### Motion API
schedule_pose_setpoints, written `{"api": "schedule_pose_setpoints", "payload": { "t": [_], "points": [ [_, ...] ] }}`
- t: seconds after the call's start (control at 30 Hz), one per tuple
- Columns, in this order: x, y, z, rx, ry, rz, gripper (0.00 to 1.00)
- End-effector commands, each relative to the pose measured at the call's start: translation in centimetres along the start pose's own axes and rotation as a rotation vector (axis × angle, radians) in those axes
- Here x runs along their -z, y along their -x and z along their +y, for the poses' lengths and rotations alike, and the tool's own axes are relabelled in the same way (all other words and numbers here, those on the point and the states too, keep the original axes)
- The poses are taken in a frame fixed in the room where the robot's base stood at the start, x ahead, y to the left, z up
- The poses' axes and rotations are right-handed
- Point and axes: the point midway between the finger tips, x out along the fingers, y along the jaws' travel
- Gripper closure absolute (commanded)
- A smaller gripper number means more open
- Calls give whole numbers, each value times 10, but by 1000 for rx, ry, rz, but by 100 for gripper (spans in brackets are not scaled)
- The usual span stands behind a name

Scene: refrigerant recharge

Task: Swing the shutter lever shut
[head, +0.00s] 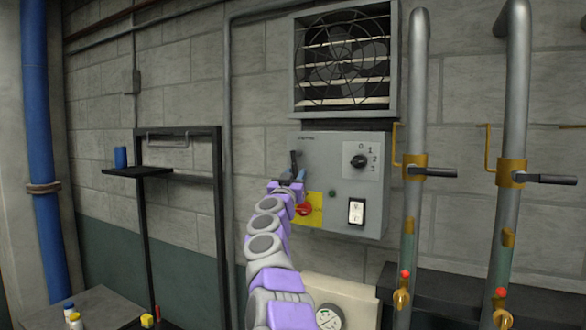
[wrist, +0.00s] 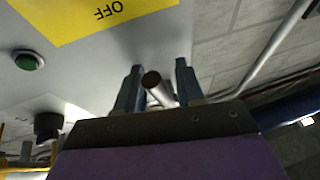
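The shutter lever (head: 293,160) is a dark handle at the left of the grey control box (head: 330,215). In the wrist view a rod with a dark round end (wrist: 152,79) and a paler shaft, apparently this lever, lies between my two fingers. My gripper (head: 291,177) is at the box's left side, just at the lever in the head view. In the wrist view my gripper (wrist: 158,88) is open, with a visible gap on each side of the rod. The fan (head: 345,60) above shows pale, spaced shutter slats behind its guard. My gripper partly hides the lever's lower part.
The box also carries a rotary knob (head: 358,161), a white switch (head: 356,211), a red knob (head: 305,208) on a yellow plate (head: 316,220) and a green button (wrist: 28,60). Pipes with valve levers (head: 432,172) stand right. A black frame with a shelf (head: 140,172) stands left.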

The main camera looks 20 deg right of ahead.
Motion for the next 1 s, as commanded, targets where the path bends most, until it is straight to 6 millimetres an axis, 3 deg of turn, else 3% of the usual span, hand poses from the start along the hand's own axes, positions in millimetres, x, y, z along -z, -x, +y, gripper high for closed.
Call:
{"api": "schedule_pose_setpoints", "payload": {
  "t": [0.07,0.53,0.83,1.0],
  "points": [
    [7,-3,0,-3,3,7,70],
    [10,-3,-5,3,2,10,70],
    [9,-3,-5,3,2,9,99],
    [9,-3,-5,3,3,8,100]
  ]
}}
